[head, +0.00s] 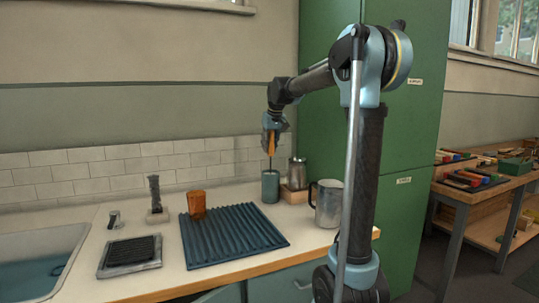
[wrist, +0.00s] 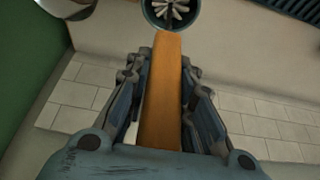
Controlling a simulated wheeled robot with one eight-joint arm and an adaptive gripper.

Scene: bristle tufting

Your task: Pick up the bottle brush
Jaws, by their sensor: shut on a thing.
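The bottle brush has an orange handle (head: 271,145), which also fills the middle of the wrist view (wrist: 161,95). Its thin dark shaft runs down into a blue-green cup (head: 270,188) on the counter. In the wrist view the cup (wrist: 147,18) is at the top edge with pale spoke-like pieces inside; the brush's lower end is hidden in it in the head view. My gripper (head: 272,127) is above the cup, its fingers shut on the orange handle from both sides. The brush is roughly upright.
A glass jar on a wooden block (head: 297,175) and a metal pitcher (head: 328,204) stand close right of the cup. A ribbed blue mat (head: 235,238) with an orange tumbler (head: 197,204) lies left. A sink (head: 40,262) is far left, a green cabinet (head: 410,140) right.

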